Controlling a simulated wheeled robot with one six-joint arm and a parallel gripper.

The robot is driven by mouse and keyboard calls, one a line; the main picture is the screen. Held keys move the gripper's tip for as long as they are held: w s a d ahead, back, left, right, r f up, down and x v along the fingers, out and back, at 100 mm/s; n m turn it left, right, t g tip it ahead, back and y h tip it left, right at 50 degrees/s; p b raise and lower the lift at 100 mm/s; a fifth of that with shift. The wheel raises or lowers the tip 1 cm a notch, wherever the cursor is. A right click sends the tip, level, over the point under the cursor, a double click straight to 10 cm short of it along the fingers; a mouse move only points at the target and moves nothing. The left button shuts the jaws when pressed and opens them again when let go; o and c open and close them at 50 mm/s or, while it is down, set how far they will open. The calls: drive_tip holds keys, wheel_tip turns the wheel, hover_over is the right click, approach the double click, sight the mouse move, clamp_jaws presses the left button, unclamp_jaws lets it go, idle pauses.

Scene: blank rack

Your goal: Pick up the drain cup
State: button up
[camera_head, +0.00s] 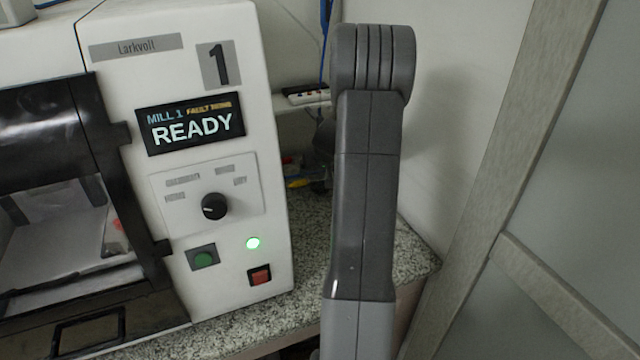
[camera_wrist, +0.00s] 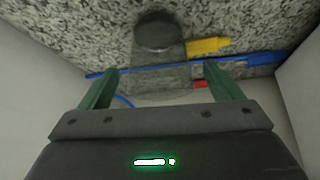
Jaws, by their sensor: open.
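My gripper (camera_wrist: 160,70) shows in the wrist view as two green fingers, spread wide with nothing held between them. A dark, round-topped object (camera_wrist: 160,34) stands on the speckled surface beyond the fingertips, roughly centred between them; I cannot tell for certain whether it is the drain cup. Nothing else in either view is clearly a drain cup. In the head view my arm hides part of the counter and the gripper itself is out of sight.
A yellow item (camera_wrist: 208,45), a blue item (camera_wrist: 252,59) and a small red item (camera_wrist: 201,84) lie near the dark object. In the head view, a white mill (camera_head: 235,120) reading READY stands on the granite counter (camera_head: 308,235), left of my arm. A wall and framed panel are right.

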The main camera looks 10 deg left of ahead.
drive_tip(key=shift+r, duration=0.1)
drive_tip(key=c, duration=1.2)
drive_tip(key=shift+o, duration=0.2)
